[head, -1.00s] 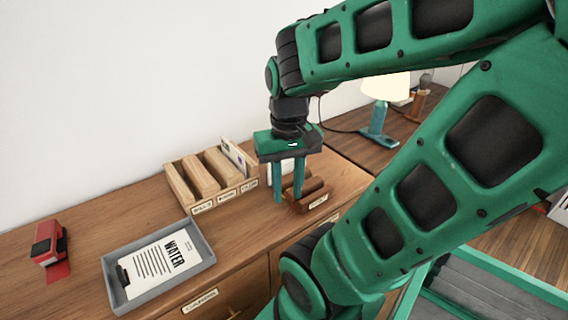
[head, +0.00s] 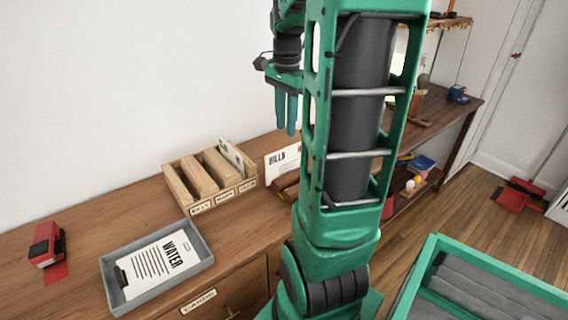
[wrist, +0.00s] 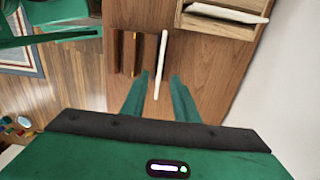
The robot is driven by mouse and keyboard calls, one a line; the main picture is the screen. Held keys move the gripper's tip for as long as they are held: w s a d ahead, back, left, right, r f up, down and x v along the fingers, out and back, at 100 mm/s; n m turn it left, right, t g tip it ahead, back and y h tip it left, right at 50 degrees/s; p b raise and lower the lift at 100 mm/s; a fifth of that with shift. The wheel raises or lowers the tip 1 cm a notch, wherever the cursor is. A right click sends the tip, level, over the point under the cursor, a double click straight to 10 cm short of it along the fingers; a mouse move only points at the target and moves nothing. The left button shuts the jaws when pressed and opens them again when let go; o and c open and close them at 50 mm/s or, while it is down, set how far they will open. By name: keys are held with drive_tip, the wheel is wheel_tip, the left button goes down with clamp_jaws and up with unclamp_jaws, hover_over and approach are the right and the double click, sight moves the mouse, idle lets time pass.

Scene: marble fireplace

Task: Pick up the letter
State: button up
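A white letter (head: 283,160) marked "BILLS" stands upright in a small dark wooden holder (head: 287,184) on the cabinet top, partly hidden by my arm. In the wrist view the letter (wrist: 162,60) shows edge-on as a thin white strip beside the slats of the holder (wrist: 126,52). My gripper (head: 287,131) is up above the letter, pointing down, with its fingers apart and empty. In the wrist view my gripper (wrist: 160,78) has one finger on each side of the letter's strip. The head view shows the fingertips well above the letter, not touching it.
A labelled wooden sorter (head: 203,179) with another envelope in its right slot stands left of the holder. A grey tray (head: 204,248) holds a "WATER" paper (head: 160,262). A red stapler-like object (head: 47,243) sits at far left. The white wall is close behind.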

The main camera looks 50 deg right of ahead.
sight(286, 149)
wheel_tip(286, 149, down, 9)
drive_tip(key=shift+d+f, duration=0.1)
idle(0.5)
drive_tip(key=shift+c, duration=0.3)
clamp_jaws()
